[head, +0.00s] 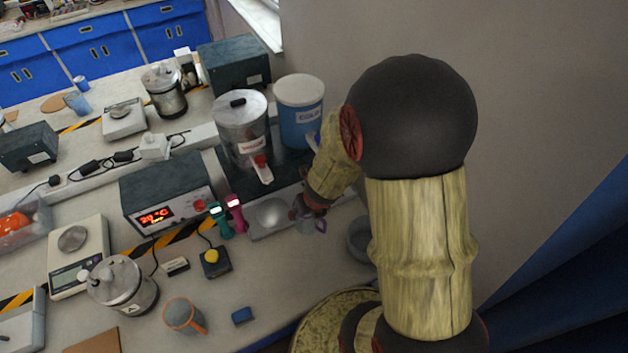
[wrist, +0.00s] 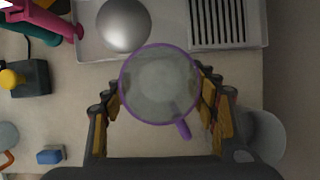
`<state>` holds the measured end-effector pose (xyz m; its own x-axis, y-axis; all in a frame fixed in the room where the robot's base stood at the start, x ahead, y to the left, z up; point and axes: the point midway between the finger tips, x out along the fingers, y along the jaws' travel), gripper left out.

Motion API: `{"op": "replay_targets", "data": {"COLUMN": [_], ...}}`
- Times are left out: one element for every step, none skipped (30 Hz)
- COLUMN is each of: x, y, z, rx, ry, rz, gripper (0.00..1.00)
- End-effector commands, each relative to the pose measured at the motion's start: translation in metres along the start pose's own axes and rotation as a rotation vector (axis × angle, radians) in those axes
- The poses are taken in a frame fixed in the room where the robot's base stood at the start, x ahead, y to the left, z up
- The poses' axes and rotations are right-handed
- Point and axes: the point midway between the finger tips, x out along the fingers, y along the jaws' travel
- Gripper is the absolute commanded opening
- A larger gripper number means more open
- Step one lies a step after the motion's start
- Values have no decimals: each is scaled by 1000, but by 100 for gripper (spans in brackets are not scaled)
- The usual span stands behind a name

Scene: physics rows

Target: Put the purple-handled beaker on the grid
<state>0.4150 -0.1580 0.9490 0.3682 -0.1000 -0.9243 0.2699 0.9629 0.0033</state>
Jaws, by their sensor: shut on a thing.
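The purple-handled beaker (wrist: 158,88) is grey and see-through with a purple rim and handle. It sits between the fingers of my gripper (wrist: 160,92), which is shut on it. In the head view the beaker (head: 306,227) shows partly below my gripper (head: 310,208), by the front edge of a metal tray. The slotted grid (wrist: 229,24) lies up and to the right of the beaker in the wrist view, apart from it. In the head view my arm hides most of the grid's area.
A metal dome or bowl (wrist: 124,25) lies on the tray left of the grid. A grey round dish (head: 361,240) stands right of my gripper. Pink (head: 236,214) and green (head: 220,220) tools stand left. Two large containers (head: 243,128) (head: 300,108) stand behind.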

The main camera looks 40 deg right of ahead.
Motion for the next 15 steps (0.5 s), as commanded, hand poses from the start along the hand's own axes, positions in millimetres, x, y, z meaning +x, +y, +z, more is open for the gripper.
{"op": "replay_targets", "data": {"x": [1, 2, 3, 4, 6, 8, 10, 12, 15, 17, 19, 22, 24, 26, 29], "y": [-2, -4, -7, -10, -13, -19, -24, -29, -36, -41, -46, -52, -57, -62, -69], "z": [1, 2, 4, 7, 10, 16, 20, 25, 32, 37, 42, 48, 54, 58, 65], "rx": [9, 13, 17, 20, 21, 20, 21, 21, 20, 20, 19, 19, 19, 20, 18], "ry": [0, 0, -1, -1, 0, 0, 0, 0, -1, 0, 0, 0, -1, 0, 0], "rz": [-4, -6, -8, -9, -10, -10, -11, -11, -10, -10, -10, -10, -10, -9, -9], "gripper": [33, 33, 33, 33, 33, 33, 33, 33, 33, 33, 33, 33, 33, 33, 33]}}
